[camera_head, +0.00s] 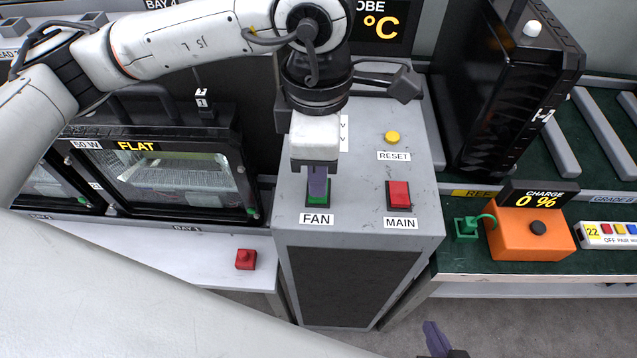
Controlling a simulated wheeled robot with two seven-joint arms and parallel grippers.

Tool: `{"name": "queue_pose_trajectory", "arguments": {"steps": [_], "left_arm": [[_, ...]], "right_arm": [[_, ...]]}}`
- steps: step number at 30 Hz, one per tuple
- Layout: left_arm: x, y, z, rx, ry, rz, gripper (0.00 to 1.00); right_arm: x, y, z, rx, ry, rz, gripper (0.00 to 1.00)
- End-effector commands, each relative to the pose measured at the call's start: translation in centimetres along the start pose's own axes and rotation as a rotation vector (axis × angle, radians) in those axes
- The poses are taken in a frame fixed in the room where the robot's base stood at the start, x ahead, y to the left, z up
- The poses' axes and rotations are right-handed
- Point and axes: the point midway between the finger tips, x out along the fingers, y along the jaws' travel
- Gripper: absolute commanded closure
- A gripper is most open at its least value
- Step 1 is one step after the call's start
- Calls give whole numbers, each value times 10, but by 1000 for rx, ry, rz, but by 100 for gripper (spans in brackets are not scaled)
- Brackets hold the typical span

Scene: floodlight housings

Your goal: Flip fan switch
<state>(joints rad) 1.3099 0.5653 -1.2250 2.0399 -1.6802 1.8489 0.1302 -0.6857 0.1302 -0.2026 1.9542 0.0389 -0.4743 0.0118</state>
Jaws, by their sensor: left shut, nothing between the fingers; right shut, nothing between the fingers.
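The fan switch (318,200) is a green rocker above the label FAN (317,219), on the sloping top of a grey console (360,213). My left gripper (318,194) points down at it from behind, with its fingers shut and empty. The fingertips overlap the switch in the picture and hide its middle; I cannot tell whether they touch it. A red MAIN switch (399,195) sits to the right on the same console. My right gripper (435,336) shows only partly at the bottom edge, low over the floor, shut and empty.
A yellow reset button (392,137) is higher on the console. A floodlight housing labelled FLAT (165,172) stands left, with a red button box (246,259) on the white bench. An orange charger (532,233) and a tall black housing (505,90) stand right.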

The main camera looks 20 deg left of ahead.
Motion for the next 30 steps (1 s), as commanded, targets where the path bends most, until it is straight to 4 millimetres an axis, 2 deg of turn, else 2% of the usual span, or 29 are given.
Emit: {"name": "queue_pose_trajectory", "arguments": {"steps": [30], "left_arm": [[7,0,0,0,0,0,100]], "right_arm": [[5,-1,3,0,3,-3,100]]}}
